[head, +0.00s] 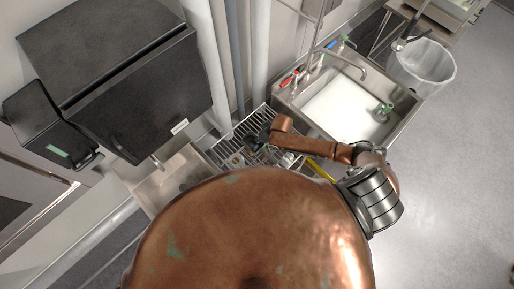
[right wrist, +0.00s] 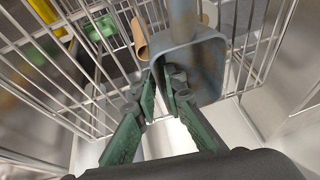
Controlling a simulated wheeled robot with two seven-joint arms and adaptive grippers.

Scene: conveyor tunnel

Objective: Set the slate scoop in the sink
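The slate scoop (right wrist: 208,62) is a grey, hollow, squared scoop with its handle pointing up in the right wrist view. My right gripper (right wrist: 162,80) has its green-padded fingertips close together on either side of the scoop's left wall and looks shut on it. In the head view the right gripper (head: 260,143) is over the wire rack, left of the sink, and is small and partly hidden by my wrist. The sink (head: 396,118) is a steel basin with a pale bottom, right of the rack. My left gripper is not in view.
The wire rack (head: 226,149) holds several items, including a yellow one (head: 320,170) and a tan tube (right wrist: 140,38). A faucet (head: 350,62) arches over the sink. A green item (head: 384,109) is in the sink's right side. A lined bin (head: 422,68) stands beyond.

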